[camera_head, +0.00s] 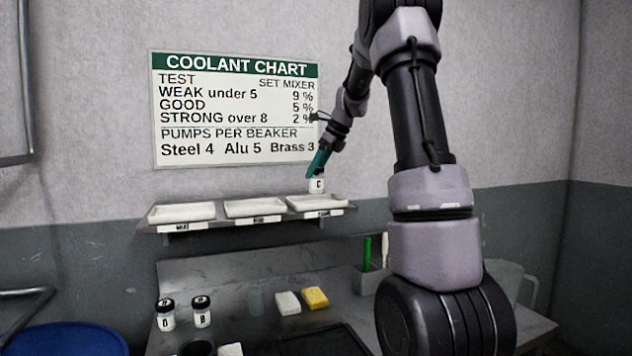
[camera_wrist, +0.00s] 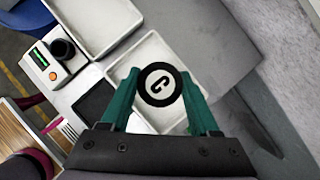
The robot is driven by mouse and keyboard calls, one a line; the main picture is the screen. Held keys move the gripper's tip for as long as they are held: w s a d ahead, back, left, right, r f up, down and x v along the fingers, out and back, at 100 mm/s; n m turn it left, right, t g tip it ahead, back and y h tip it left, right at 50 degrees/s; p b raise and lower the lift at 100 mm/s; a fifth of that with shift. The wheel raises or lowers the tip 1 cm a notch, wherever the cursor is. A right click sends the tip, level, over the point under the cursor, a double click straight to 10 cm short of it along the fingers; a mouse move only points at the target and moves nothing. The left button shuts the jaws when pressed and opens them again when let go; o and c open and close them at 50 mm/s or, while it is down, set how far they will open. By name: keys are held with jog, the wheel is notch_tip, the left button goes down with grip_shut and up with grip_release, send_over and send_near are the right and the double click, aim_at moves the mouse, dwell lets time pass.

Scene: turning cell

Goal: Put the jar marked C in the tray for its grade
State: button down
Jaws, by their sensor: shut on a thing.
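The jar marked C (camera_head: 317,186) is white, with a dark-rimmed lid bearing a C in the wrist view (camera_wrist: 160,84). My gripper (camera_head: 318,168) has teal fingers shut on this jar and holds it upright at the right tray (camera_head: 315,203). In the wrist view, my gripper (camera_wrist: 161,92) has one finger on each side of the lid, over the white tray (camera_wrist: 122,68). I cannot tell whether the jar's base touches the tray. The middle tray (camera_head: 254,208) and left tray (camera_head: 181,213) look empty. Their shelf labels are too small to read surely.
A coolant chart (camera_head: 235,110) hangs above the shelf (camera_head: 240,222). Below, jars D (camera_head: 166,315) and B (camera_head: 201,312), a white block (camera_head: 287,303) and a yellow block (camera_head: 315,298) stand on the bench. A blue drum (camera_head: 65,340) is at lower left.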

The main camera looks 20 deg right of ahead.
aim_at(316, 179)
jog(key=shift+f, duration=1.55)
jog(key=shift+c, duration=0.6)
grip_release()
jog(key=shift+f, duration=0.15)
